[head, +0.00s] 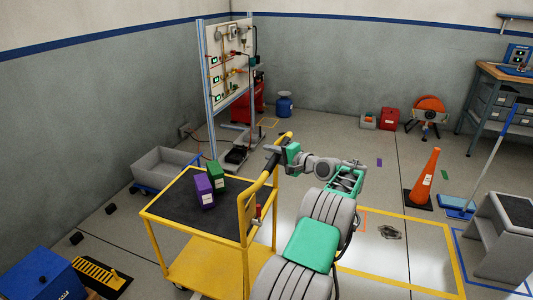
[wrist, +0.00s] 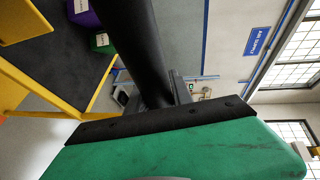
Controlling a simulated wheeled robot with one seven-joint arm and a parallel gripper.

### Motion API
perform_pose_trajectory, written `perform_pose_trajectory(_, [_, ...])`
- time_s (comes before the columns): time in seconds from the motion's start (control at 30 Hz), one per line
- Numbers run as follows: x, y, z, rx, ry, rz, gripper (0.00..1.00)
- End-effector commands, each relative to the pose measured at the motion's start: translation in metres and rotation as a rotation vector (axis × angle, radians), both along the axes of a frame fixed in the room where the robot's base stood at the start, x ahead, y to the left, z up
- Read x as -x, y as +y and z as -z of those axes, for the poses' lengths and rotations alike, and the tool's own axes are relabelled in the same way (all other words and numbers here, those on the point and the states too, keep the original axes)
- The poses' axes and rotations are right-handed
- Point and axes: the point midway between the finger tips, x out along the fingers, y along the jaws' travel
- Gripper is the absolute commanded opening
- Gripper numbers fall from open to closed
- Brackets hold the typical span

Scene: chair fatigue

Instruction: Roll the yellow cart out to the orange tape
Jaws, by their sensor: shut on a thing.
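The yellow cart (head: 205,268) stands left of centre in the head view, with a dark top shelf and a yellow lower shelf. Its raised push handle (head: 262,182) is on the right side. My gripper (head: 276,150) is shut on the handle near its upper end. In the wrist view the handle's black grip (wrist: 135,40) runs between my jaws (wrist: 172,95); the far finger is mostly hidden. A purple box (head: 204,190) and a green box (head: 217,170) stand on the top shelf. A small orange tape mark (head: 364,222) lies on the floor to the right, partly hidden behind my arm.
A yellow floor outline (head: 400,277) surrounds a bright patch with a drain-like plate (head: 389,233). An orange cone (head: 424,178) and a grey step (head: 505,235) stand right. A grey bin (head: 165,168) and blue box (head: 45,275) are left. A panel stand (head: 228,70) stands behind.

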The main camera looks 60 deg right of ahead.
Motion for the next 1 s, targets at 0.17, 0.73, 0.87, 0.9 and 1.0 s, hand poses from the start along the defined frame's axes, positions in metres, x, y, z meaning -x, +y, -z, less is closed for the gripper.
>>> perform_pose_trajectory(0.17, [0.003, -0.002, -0.001, 0.002, 0.000, 0.004, 0.00])
perform_pose_trajectory(0.73, [0.002, -0.001, -0.001, 0.001, 0.000, 0.002, 0.49])
perform_pose_trajectory(0.87, [0.003, -0.001, -0.001, 0.001, 0.000, 0.002, 0.49])
perform_pose_trajectory(0.9, [0.004, -0.001, -0.001, 0.002, 0.000, 0.003, 0.49])
perform_pose_trajectory(1.0, [0.016, 0.000, -0.003, 0.003, 0.001, 0.005, 0.49])
